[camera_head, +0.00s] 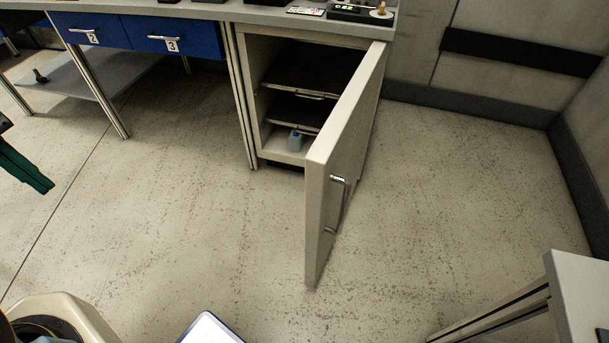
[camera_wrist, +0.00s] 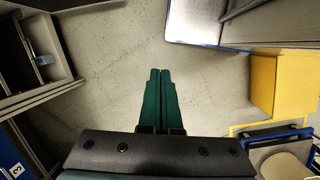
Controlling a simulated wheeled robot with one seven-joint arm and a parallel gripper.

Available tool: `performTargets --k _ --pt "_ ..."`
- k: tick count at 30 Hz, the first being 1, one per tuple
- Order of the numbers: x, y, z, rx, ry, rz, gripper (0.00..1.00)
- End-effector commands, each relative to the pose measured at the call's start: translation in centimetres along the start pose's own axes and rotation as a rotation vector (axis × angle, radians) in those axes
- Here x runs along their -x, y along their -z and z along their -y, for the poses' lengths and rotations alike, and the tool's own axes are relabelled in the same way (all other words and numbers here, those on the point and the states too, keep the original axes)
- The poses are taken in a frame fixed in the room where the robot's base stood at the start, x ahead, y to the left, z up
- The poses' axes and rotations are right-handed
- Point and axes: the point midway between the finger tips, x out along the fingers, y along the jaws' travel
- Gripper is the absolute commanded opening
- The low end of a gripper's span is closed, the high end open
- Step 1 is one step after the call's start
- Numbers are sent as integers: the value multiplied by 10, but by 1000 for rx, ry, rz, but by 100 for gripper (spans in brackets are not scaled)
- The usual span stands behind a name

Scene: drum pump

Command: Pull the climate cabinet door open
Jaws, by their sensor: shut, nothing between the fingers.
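The climate cabinet (camera_head: 247,90) stands under the worktop, and its pale door (camera_head: 335,150) is swung wide open, standing out from the right side of the opening. A metal bar handle (camera_head: 337,205) is on the door's outer face, which faces right. In the head view my gripper (camera_head: 48,187) is at the left edge, well apart from the door and handle.
Blue drawers (camera_head: 170,37) marked 2 and 3 hang under the worktop left of the cabinet, above a low shelf (camera_head: 105,72). A pale table (camera_head: 580,290) stands at the lower right. A yellow box (camera_wrist: 280,85) is at right in the wrist view. Floor around the door is clear.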

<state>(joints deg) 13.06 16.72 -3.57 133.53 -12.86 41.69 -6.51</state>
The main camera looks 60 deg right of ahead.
Motion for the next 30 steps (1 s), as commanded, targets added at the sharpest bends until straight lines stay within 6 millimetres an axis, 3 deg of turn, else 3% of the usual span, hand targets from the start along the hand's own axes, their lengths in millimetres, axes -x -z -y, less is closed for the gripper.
performTargets --k 8,15,21,25,30 --pt "-64 -4 -70 61 -49 280 0" --pt "-143 -32 -176 140 -89 721 0" --pt "-190 -63 -250 186 -93 1085 0" --pt "-204 -75 -276 202 -89 1240 0" --pt "-208 -83 -289 207 -85 1320 0"
